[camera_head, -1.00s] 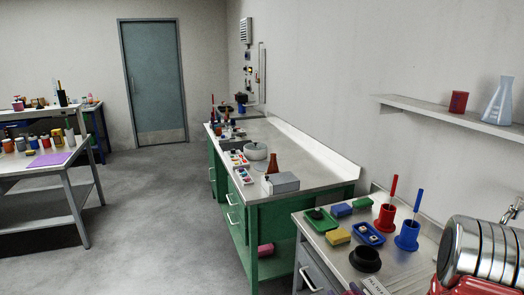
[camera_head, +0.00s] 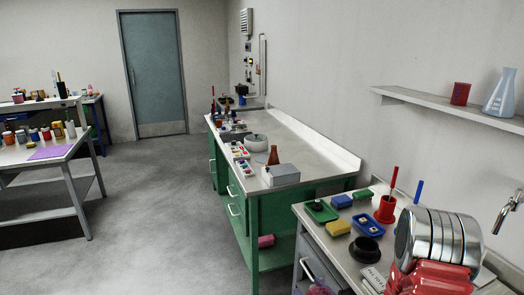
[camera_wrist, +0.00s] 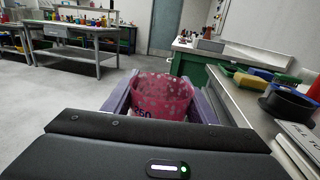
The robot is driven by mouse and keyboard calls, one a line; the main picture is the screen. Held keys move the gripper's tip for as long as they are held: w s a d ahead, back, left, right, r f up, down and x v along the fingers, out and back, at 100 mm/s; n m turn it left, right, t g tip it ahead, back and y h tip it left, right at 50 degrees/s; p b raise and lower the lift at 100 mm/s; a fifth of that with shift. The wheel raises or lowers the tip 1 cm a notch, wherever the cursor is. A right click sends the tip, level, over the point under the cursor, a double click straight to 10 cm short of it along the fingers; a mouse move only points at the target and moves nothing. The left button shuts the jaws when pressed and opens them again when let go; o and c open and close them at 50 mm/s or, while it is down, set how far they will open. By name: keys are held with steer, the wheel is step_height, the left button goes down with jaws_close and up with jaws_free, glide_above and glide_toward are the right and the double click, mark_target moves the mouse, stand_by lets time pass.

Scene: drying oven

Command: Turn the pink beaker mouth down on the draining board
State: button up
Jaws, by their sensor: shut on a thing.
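In the head view, only a bit of pink (camera_head: 320,289) shows at the bottom edge, left of the right-hand counter. I cannot pick out the draining board for sure; my arm covers the part of the counter near the tap.
The right-hand counter (camera_head: 318,233) bears a black ring-shaped dish (camera_head: 366,251), a blue tray (camera_head: 369,226), sponges and red and blue holders with brushes. A tap (camera_head: 508,212) stands at right. A green bench (camera_head: 300,200) lies beyond.

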step_height(320, 180, up, 11)
steer(key=w+a, duration=0.1)
steer(key=w, duration=0.1)
steer(key=shift+w+a, duration=0.3)
steer(key=shift+w, duration=0.1)
steer(key=shift+f, duration=0.1)
stand_by(0.4)
steer(key=shift+w+m, duration=0.1)
steer(key=shift+m, duration=17.9)
